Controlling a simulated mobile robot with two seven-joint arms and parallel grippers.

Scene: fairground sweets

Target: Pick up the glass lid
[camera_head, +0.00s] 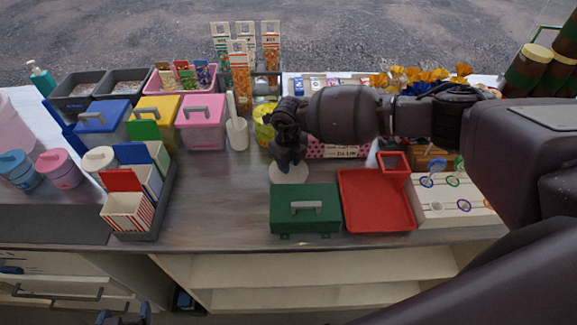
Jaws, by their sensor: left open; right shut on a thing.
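The glass lid (289,174) shows as a pale, round, see-through disc near the middle of the counter, behind the green box. My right gripper (288,161) points down over it and is shut on it; the fingers hide its middle and the grip point. I cannot tell whether the lid touches the counter or hangs just above it. My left gripper (124,314) shows only its fingertips at the bottom edge, in front of and below the counter; it is open and empty.
A green box with a handle (305,222) and a red tray (376,227) stand at the counter's front edge. A white scoop holder (237,134) and a pink lidded tub (201,138) stand left of the lid. Striped popcorn boxes (128,214) are further left. Bare counter lies between.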

